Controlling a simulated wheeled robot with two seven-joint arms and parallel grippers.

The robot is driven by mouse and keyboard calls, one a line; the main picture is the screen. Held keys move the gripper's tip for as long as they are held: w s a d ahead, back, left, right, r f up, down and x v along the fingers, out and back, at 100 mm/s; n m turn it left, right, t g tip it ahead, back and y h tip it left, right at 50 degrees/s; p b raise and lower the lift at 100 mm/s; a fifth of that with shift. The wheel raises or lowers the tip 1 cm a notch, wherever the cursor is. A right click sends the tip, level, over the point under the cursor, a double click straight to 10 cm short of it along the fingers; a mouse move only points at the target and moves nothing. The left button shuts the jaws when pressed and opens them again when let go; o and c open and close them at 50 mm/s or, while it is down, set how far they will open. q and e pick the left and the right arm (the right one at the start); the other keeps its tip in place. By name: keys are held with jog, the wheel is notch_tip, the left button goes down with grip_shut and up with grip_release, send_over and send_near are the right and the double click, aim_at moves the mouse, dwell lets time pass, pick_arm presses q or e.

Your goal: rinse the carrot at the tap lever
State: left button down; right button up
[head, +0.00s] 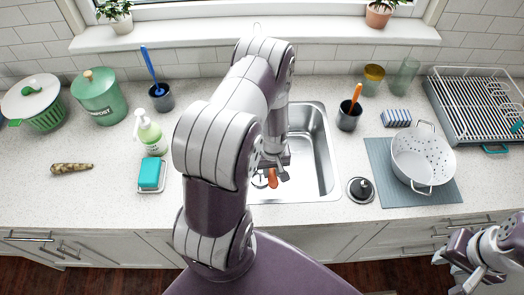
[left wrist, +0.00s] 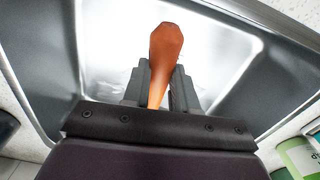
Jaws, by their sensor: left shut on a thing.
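The orange carrot (head: 272,179) is in my left gripper (head: 273,168), over the sink basin (head: 311,150). In the left wrist view the carrot (left wrist: 166,45) sticks out between the two dark fingers (left wrist: 160,88), its thick end away from the palm. The fingers are shut on its thinner part. The tap and its lever are hidden behind my left arm; only a small thin arch (head: 257,27) shows above the arm, and I cannot tell if it is part of the tap. My right gripper (head: 457,272) is empty at the lower right, its fingers apart.
Left of the sink are a soap bottle (head: 149,135), a teal sponge (head: 150,174) on a dish and a brownish root (head: 72,168). Right are a black-knobbed lid (head: 361,190), a white colander (head: 421,160) on a grey mat (head: 381,155) and a dish rack (head: 475,105).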

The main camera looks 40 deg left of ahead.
pick_arm(q)
jog(key=s+d+r+p, duration=0.1)
jog(key=d+r+p, duration=0.1)
jog(key=s+d+r+p, duration=0.1)
jog(key=d+r+p, duration=0.1)
jog(key=p, duration=0.1)
jog(key=shift+s, duration=0.15)
jog(key=shift+s+d+r, duration=0.1)
dwell(0.5)
